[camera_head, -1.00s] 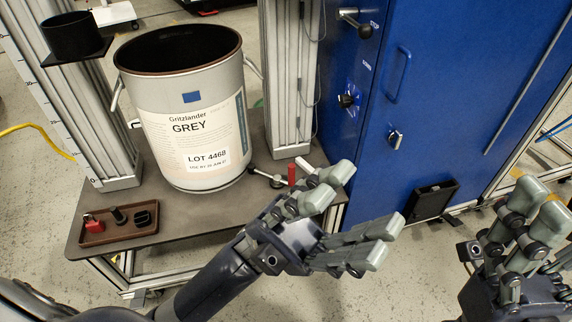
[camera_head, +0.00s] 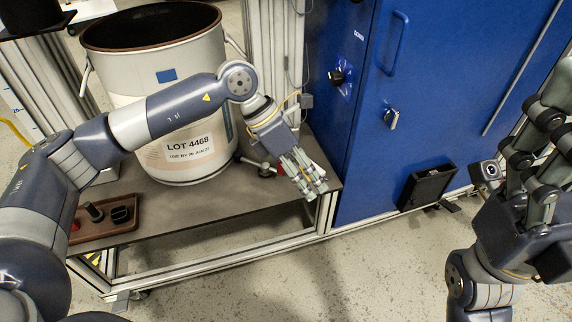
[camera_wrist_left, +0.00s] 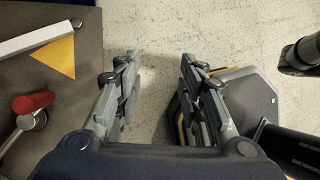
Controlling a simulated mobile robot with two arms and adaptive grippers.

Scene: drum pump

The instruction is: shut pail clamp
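The pail (camera_head: 185,100) is a large open grey drum standing on the brown bench, partly hidden behind my left arm. The clamp (camera_head: 262,168) is a small metal lever piece at the bench's right end, by the pail's foot. Its red grip (camera_head: 282,169) shows beside my left fingers; in the left wrist view the red grip (camera_wrist_left: 34,102) is at the left, on a metal lever. My left gripper (camera_head: 311,187) points down over the bench's right edge, just right of the clamp. Its fingers (camera_wrist_left: 157,95) are apart and empty. My right gripper (camera_head: 535,140) is open and empty at the right edge.
A blue cabinet (camera_head: 430,60) stands right of the bench. A black box (camera_head: 428,187) is at its foot. A brown tray (camera_head: 115,232) with small items lies on the bench (camera_head: 200,205) at front left. Upright aluminium posts (camera_head: 270,50) stand beside the pail.

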